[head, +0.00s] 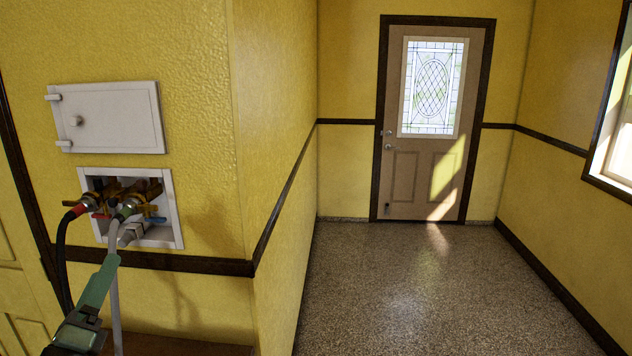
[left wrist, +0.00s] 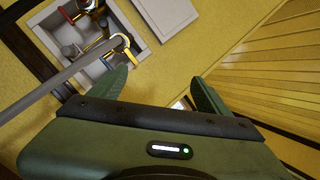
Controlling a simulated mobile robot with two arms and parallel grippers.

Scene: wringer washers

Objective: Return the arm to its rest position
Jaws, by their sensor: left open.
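My left gripper (head: 108,268) is in front of the yellow wall, just below the white recessed valve box (head: 178,218). In the left wrist view its two green fingers (left wrist: 162,84) are spread apart with nothing between them. A grey hose (head: 114,300) hangs from the right-hand valve and passes close beside the gripper. In the left wrist view this hose (left wrist: 62,84) runs up to a brass-coloured fitting, left of the fingers. I cannot tell whether hose and gripper touch. My right gripper is not in view.
A black hose (head: 63,260) with a red connector hangs from the left-hand valve. A white cover panel (head: 108,117) is above the box. Dark trim (head: 150,261) runs below it. To the right, the speckled floor (head: 420,285) is clear up to a closed door (head: 408,180).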

